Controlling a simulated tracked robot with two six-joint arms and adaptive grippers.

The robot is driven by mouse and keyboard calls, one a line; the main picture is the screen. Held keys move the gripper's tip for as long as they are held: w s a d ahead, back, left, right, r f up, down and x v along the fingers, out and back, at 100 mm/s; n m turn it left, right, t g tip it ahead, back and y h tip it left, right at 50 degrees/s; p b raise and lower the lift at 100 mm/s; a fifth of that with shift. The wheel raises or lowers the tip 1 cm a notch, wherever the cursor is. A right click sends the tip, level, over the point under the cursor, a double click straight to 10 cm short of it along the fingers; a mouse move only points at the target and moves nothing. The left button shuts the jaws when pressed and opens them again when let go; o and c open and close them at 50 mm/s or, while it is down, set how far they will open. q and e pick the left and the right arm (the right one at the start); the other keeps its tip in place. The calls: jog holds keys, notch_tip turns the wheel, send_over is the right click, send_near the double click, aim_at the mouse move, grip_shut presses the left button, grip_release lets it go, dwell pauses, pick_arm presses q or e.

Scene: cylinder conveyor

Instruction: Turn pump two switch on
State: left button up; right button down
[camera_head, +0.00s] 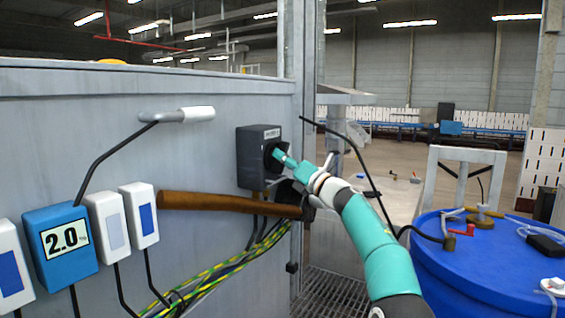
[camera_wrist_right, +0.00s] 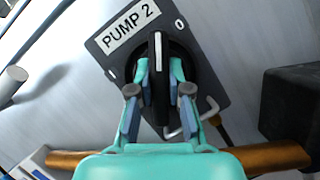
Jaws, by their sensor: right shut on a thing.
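The pump 2 switch box (camera_head: 248,160) is dark grey and fixed to the grey panel wall in the middle of the head view. In the right wrist view its plate (camera_wrist_right: 205,60) carries a "PUMP 2" label (camera_wrist_right: 128,28) and a "0" at the upper right. Its black knob (camera_wrist_right: 157,60) has a white line pointing up in the picture, between the "0" and a small mark on the left edge. My right gripper (camera_head: 281,156) is shut on the knob, one finger on each side. My left gripper is out of view.
A brown pipe (camera_head: 220,203) runs below the switch. A blue "2.0" display box (camera_head: 62,246), white boxes (camera_head: 139,214) and a bent lever with a white handle (camera_head: 196,114) are at left. Yellow-green cables hang below. A blue drum (camera_head: 465,268) stands at right.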

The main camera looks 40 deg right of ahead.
jog(key=n+y, duration=0.1)
jog(key=n, duration=0.1)
jog(key=n+y+p, duration=0.1)
jog(key=shift+w+d+f+n+p, duration=0.1)
jog(key=shift+w+f+n+p, duration=0.1)
jog(key=shift+n+p, duration=0.15)
jog(key=n+y+p, duration=0.1)
jog(key=n+p, duration=0.1)
jog(key=n, duration=0.1)
jog(key=shift+y, duration=0.4)
jog(key=shift+s+f+n+y+p, duration=0.1)
jog(key=shift+n+y+p, duration=0.6)
jog(key=shift+n, duration=0.75)
jog(key=c, duration=1.1)
grip_release()
jog(key=shift+r, duration=0.2)
jog(key=shift+s, duration=0.2)
